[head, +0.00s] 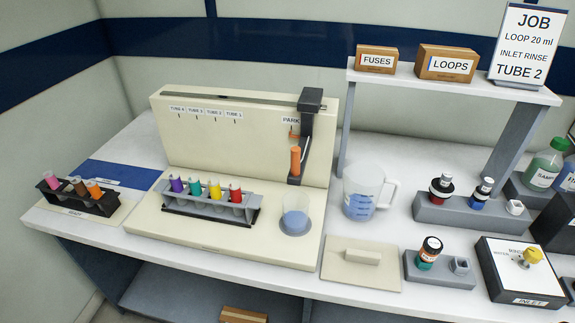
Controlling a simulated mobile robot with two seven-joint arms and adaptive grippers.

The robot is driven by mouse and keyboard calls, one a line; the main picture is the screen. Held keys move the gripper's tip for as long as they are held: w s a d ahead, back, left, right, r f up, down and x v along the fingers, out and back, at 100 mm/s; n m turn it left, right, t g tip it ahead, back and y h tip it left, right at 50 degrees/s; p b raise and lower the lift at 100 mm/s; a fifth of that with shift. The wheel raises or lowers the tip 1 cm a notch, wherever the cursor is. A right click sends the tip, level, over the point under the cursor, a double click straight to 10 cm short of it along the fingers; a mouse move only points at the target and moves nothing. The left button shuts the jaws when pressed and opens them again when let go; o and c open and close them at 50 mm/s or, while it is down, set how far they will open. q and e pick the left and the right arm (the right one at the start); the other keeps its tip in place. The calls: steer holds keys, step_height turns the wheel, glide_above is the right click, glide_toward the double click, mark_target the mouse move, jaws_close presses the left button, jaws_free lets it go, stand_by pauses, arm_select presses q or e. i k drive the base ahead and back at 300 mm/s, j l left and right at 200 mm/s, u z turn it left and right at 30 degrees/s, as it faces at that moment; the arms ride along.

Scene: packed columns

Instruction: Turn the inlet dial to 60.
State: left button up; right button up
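The inlet dial is a yellow knob (531,257) on the white top plate of a black box (528,298) labelled INLET, at the lower right of the head view. Small lettering sits by the knob, partly hidden behind it and too small to read surely. The knob's exact setting cannot be told from here. A sign (524,45) at the top right reads JOB, LOOP 20 ml, INLET RINSE, TUBE 2. Neither of my grippers is in view.
Left of the box stands a grey holder (440,277) with a dark-capped column. Behind are another grey holder (472,218), a green bottle (545,165) and a shelf (455,84). A beaker (362,197) and the cream machine (240,130) with coloured tubes stand farther left.

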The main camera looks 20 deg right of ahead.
mark_target(532, 255)
steer(key=z, duration=2.4)
